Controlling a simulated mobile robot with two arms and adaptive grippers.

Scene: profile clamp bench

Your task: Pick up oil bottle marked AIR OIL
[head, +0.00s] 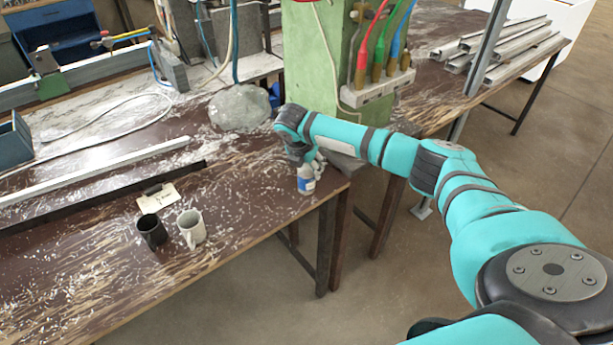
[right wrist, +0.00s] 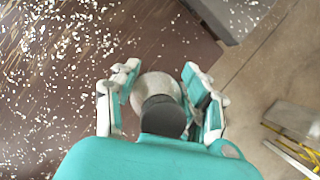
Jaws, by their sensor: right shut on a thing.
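A small white bottle with a blue label (head: 306,182) is at the right corner of the brown bench; its lettering is too small to read. In the right wrist view the bottle (right wrist: 158,85) shows from above, pale with a dark cap toward the camera. My right gripper (head: 310,163) is at the bottle's upper part, pointing down. In the wrist view its two teal and grey fingers (right wrist: 161,92) are on either side of the bottle and closed on it. I cannot tell whether the bottle's base touches the bench. My left gripper is not in view.
A dark mug (head: 151,230) and a pale mug (head: 192,228) stand near the bench's (head: 105,290) front edge. A grey stone-like lump (head: 240,107) lies behind the bottle. A green machine column (head: 320,60) rises behind my arm. Metal shavings cover the bench.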

